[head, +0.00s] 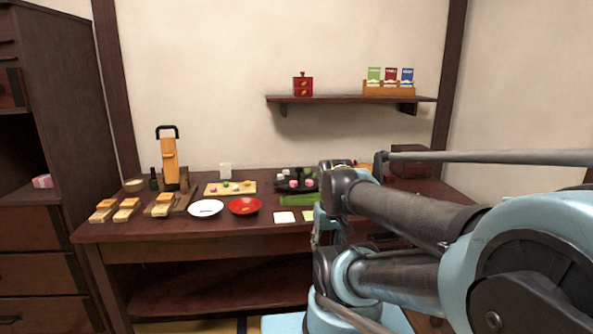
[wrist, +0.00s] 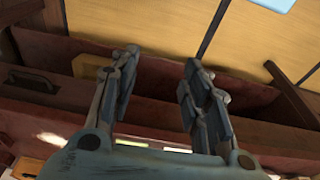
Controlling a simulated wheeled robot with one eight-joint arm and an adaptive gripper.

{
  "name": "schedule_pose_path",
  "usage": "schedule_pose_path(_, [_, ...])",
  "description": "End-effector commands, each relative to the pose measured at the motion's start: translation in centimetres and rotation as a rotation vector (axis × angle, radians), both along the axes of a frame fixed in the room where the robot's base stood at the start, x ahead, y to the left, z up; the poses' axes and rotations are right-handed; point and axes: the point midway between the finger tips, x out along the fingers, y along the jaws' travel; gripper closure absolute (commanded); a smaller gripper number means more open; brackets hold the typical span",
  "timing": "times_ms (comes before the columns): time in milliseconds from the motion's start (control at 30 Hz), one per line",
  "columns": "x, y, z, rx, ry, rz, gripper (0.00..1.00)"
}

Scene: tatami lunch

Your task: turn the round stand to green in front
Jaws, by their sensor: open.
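The round stand appears to be the dark piece (head: 283,186) on the table in the head view, just left of my arm. It bears small pink, white and dark items. A green strip (head: 297,200) lies in front of it; I cannot tell whether it belongs to the stand. My arm may cover part of the stand's right side. My gripper (wrist: 158,85) is open and empty in the wrist view, its two fingers apart, above the table's front edge and the floor. The stand cannot be made out in the wrist view.
A white card (head: 285,217) lies near the front edge. A wall shelf (head: 340,99) hangs above.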

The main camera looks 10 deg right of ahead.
Motion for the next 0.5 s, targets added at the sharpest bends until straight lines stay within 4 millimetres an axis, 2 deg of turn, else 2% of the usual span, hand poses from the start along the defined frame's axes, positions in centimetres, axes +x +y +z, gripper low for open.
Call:
schedule_pose_path(67, [-0.4,0.0,0.6,-0.002,-0.005,-0.006,0.49])
schedule_pose_path(167, [0.9,-0.1,2.0,-0.004,-0.005,-0.029,0.49])
schedule_pose_path(267, [3.0,-0.2,4.2,-0.012,-0.008,-0.071,0.49])
schedule_pose_path(500, [9.6,-0.4,10.0,-0.029,-0.021,-0.193,0.49])
